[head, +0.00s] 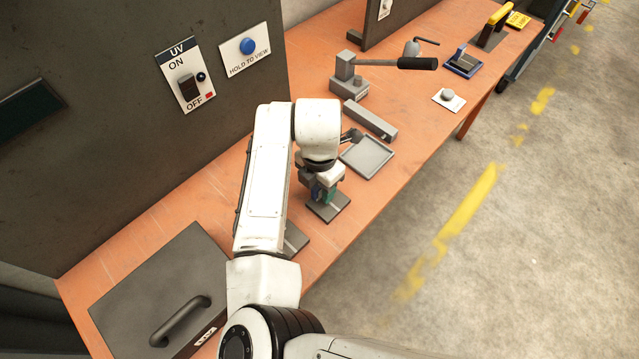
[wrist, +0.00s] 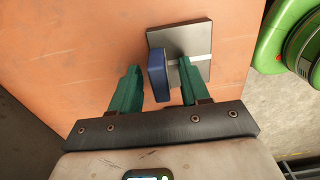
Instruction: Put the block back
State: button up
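A blue upright block-like piece (wrist: 157,76) stands at a square grey plate (wrist: 168,36) on the orange bench, in the wrist view. Whether it rests on the plate or is fixed to it I cannot tell. My gripper (wrist: 158,72) has two green fingers set apart, one on each side of the blue piece. In the head view my gripper (head: 325,190) is low over the grey plate (head: 329,208), and my arm hides part of this spot.
A shallow grey tray (head: 367,156) and a grey bar (head: 370,120) lie beyond the gripper. A lever fixture (head: 349,80) stands farther back. A dark lid with a handle (head: 180,320) covers the near bench. A dark panel (head: 110,120) stands at left.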

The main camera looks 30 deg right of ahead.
notch_tip(320, 180, up, 12)
jog(key=shift+r, duration=0.15)
dwell(0.6)
jog(key=s+d+f+m+t+h, duration=0.1)
jog(key=s+d+f+m+h, duration=0.15)
jog(key=d+m, duration=0.5)
jog(key=s+d+f+m+t+h, duration=0.15)
jog(key=s+d+m, duration=0.3)
jog(key=d, duration=0.65)
jog(key=s+a+f+m+y, duration=0.1)
jog(key=s+a+f+m, duration=0.2)
jog(key=s, duration=0.3)
jog(key=s+a+f+m+g+y, duration=0.1)
jog(key=s+a+f+m, duration=0.2)
jog(key=s, duration=0.3)
jog(key=s+a+f+m+y, duration=0.1)
jog(key=s+a+f+m, duration=0.2)
jog(key=s+f+m, duration=0.1)
jog(key=s+f, duration=0.1)
jog(key=s, duration=0.1)
jog(key=shift+s+a+y, duration=0.3)
jog(key=shift+a+y, duration=0.1)
jog(key=shift+f+g, duration=0.1)
jog(key=shift+g, duration=0.15)
